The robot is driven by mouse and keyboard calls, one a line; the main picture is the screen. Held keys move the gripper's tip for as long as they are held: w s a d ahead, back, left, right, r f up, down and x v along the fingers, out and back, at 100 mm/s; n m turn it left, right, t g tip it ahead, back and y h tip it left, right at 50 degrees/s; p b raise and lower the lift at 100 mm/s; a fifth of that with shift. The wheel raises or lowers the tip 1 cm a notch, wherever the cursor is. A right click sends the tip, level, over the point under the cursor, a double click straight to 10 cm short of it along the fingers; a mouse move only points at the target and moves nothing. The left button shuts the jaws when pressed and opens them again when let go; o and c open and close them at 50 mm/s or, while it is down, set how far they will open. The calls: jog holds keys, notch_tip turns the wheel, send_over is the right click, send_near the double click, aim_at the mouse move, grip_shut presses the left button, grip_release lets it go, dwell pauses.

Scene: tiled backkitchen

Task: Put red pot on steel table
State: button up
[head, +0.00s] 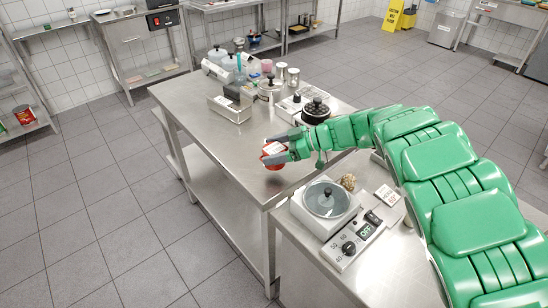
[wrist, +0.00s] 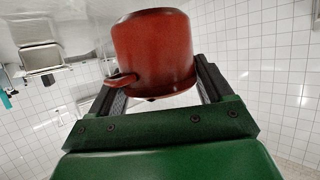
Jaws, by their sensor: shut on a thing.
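The red pot (wrist: 155,50) is between my gripper's two fingers (wrist: 160,90) in the wrist view, with a small handle on its lower left. In the head view my gripper (head: 277,150) is shut on the red pot (head: 275,164), which is mostly hidden behind the fingers. It is over the near part of the steel table (head: 185,110); I cannot tell whether the pot touches the top.
A scale with a glass-lidded pot (head: 327,199) stands on the nearer counter at the right. Several pots, jars and a dark device (head: 232,104) stand toward the back of the steel table. Its left front part is clear.

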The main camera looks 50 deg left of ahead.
jog(key=shift+f, duration=1.65)
jog(key=shift+f, duration=0.1)
jog(key=o, duration=1.2)
jog(key=shift+w+r, duration=0.1)
jog(key=shift+r, duration=0.1)
jog(key=v, duration=0.7)
jog(key=shift+w+d, duration=0.15)
